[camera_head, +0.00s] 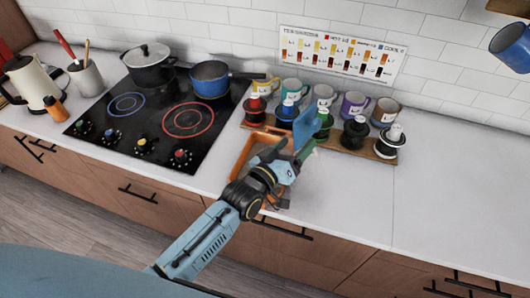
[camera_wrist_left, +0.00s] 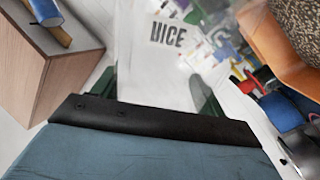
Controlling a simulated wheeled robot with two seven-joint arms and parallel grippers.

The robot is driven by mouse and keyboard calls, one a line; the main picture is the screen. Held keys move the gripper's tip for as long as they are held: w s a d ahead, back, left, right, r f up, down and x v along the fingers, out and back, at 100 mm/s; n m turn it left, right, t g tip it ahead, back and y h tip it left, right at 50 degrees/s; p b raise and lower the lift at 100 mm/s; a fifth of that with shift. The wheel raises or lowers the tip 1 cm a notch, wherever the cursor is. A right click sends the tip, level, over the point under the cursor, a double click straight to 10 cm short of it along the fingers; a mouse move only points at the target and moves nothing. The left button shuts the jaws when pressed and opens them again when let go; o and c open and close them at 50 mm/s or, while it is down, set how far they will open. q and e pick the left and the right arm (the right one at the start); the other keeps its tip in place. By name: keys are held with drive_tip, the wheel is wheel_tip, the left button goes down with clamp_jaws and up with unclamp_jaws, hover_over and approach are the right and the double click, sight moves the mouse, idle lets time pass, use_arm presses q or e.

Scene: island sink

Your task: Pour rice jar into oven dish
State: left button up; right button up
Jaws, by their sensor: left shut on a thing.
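The rice jar (camera_wrist_left: 160,60), pale and clear-looking with dark lettering, shows in the left wrist view between the two green fingertips of my left gripper (camera_wrist_left: 158,92). The gripper is shut on it. In the head view, my left gripper (camera_head: 292,155) is over the right side of the orange oven dish (camera_head: 237,165) and hides much of it. A blue flat piece (camera_head: 305,128) shows just beyond the fingers; I cannot tell if it is part of the jar. In the left wrist view an orange rim (camera_wrist_left: 272,48) borders a brown speckled area at the upper right. My right gripper is out of view.
A wooden rack (camera_head: 345,138) with colored mugs and capped bottles stands behind the dish. The black cooktop (camera_head: 160,125) with a black pot (camera_head: 150,70) and a blue pan (camera_head: 210,80) is to the left. The countertop (camera_head: 440,170) at right is clear.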

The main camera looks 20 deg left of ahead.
sight(317, 132)
use_arm(q)
drive_tip(key=d+r+m+p, duration=0.1)
drive_tip(key=s+d+r+m+p, duration=0.1)
drive_tip(key=r+m+p, duration=0.1)
drive_tip(key=shift+d+r, duration=0.15)
drive_tip(key=shift+d, duration=0.2)
drive_tip(key=shift+s+d+r+m, duration=0.1)
drive_tip(key=shift+d+r+m, duration=0.05)
drive_tip(key=shift+d+m, duration=0.2)
drive_tip(key=shift+s+d+f+m, duration=0.15)
drive_tip(key=shift+d+m, duration=0.2)
drive_tip(key=shift+m, duration=0.2)
drive_tip(key=shift+s+d+f+m, duration=0.15)
drive_tip(key=shift+d+m, duration=0.15)
drive_tip(key=shift+m, duration=0.2)
drive_tip(key=shift+r, duration=2.55)
drive_tip(key=shift+s, duration=0.1)
